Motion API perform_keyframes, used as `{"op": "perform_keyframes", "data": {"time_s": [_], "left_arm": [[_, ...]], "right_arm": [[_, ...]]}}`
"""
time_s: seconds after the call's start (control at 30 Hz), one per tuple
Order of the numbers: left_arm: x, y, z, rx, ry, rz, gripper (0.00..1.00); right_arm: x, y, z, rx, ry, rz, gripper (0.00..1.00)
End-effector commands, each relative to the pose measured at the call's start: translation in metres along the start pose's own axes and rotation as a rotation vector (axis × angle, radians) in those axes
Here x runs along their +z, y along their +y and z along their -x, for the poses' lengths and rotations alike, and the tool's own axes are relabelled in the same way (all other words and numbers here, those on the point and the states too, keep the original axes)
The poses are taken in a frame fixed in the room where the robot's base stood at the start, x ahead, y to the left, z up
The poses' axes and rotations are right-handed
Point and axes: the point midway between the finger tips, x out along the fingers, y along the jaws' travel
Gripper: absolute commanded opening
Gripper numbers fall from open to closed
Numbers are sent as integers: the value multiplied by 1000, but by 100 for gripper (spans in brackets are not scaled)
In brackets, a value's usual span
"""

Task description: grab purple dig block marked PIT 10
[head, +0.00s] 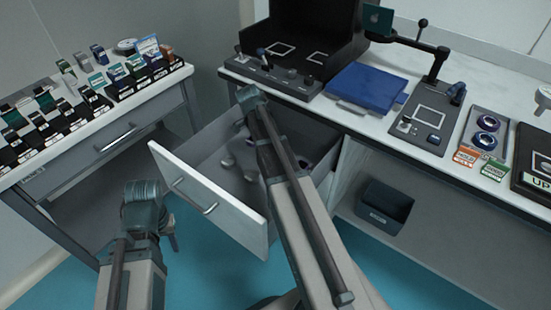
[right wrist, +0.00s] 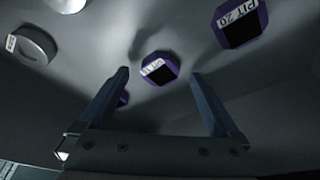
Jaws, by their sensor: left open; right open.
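A dark purple-sided block with a white label (right wrist: 158,68) lies in the drawer, between and beyond the fingertips of my right gripper (right wrist: 158,75). Its label starts "PIT 1"; the last character is hard to read. A purple block marked PIT 20 (right wrist: 240,24) lies at upper right. A third purple piece (right wrist: 124,98) is partly hidden behind the left finger. My right gripper is open and empty; in the head view my right arm hides it over the drawer. My left gripper (head: 172,235) hangs low, left of the drawer, mostly hidden by its wrist.
The open drawer (head: 205,200) holds pale round pieces, one a grey labelled disc (right wrist: 32,46). A left bench (head: 60,165) carries rows of small boxes. The right bench (head: 375,125) bears a blue folder (head: 367,88) and fixtures. A dark bin (head: 385,207) stands on its lower shelf.

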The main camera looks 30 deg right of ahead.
Motion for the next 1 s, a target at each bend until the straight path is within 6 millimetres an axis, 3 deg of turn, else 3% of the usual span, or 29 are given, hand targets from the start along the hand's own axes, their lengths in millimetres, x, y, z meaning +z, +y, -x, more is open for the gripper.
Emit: {"op": "perform_keyframes", "data": {"time_s": [0.03, 0.1, 0.37, 0.9, 1.0], "left_arm": [[-1, 1, -12, -1, 0, 0, 45], [-1, 1, -15, -2, 0, -1, 45], [-1, 1, -14, -3, 0, -1, 45], [-1, 1, -14, -3, 0, -1, 45], [-1, 1, -14, -3, 0, -1, 45]], "right_arm": [[2, 0, -12, 0, 0, -1, 98], [1, 0, -16, 0, 0, 0, 98], [0, 0, -14, 0, 0, 1, 98], [0, 0, -14, 0, 0, 0, 4], [0, 0, -14, 0, 0, 0, 4]]}}
